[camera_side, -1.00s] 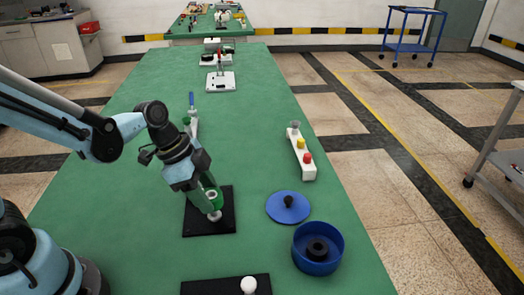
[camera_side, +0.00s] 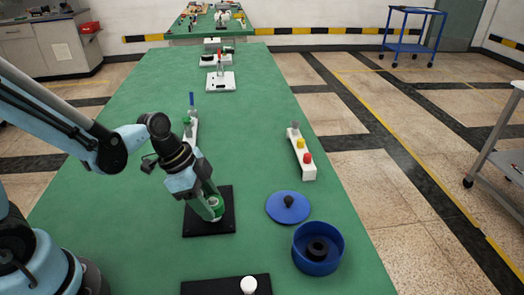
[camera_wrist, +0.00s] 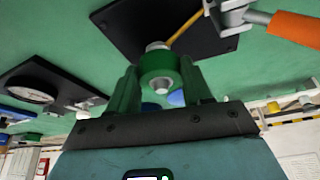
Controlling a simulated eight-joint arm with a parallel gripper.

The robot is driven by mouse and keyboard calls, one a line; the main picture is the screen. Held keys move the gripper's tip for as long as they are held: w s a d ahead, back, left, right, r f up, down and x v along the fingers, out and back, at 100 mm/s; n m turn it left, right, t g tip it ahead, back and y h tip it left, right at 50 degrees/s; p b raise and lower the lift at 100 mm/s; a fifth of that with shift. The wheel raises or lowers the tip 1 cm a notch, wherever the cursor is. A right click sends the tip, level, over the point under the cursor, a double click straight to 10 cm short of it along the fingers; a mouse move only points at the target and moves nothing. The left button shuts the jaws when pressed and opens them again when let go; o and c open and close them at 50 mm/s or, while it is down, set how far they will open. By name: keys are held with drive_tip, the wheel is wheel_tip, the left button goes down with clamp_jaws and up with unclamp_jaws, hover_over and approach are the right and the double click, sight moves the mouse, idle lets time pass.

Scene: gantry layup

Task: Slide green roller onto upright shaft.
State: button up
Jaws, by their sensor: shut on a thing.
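The green roller (camera_side: 215,203) is between my gripper's green fingers, low over the black base plate (camera_side: 222,228). In the wrist view the roller (camera_wrist: 160,66) shows with one finger of my gripper (camera_wrist: 160,84) on each side, shut on it. A pale grey stub of the upright shaft (camera_wrist: 157,46) lines up with the roller, on the side of the black plate (camera_wrist: 125,25). The roller appears to be around or directly over the shaft; the fingers and roller hide how far down it sits.
A blue lid (camera_side: 280,210) and an open blue pot (camera_side: 318,262) stand to the right. A white block with coloured knobs (camera_side: 303,160) is behind them. A black plate with a white knob (camera_side: 248,286) is at the front edge.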

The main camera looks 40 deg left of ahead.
drive_tip(key=shift+f, duration=0.5)
drive_tip(key=o, duration=1.1)
drive_tip(key=shift+v, duration=6.05)
drive_tip(key=n+t+y, duration=0.1)
drive_tip(key=n, duration=0.2)
drive_tip(key=a+n+t+y, duration=0.1)
drive_tip(key=n+t, duration=0.1)
drive_tip(key=n, duration=0.2)
drive_tip(key=n+t+y, duration=0.1)
drive_tip(key=n, duration=0.3)
drive_tip(key=shift+w+a+r+t+y, duration=0.1)
drive_tip(key=shift+a+r+t+y, duration=0.2)
drive_tip(key=shift+a+t, duration=0.1)
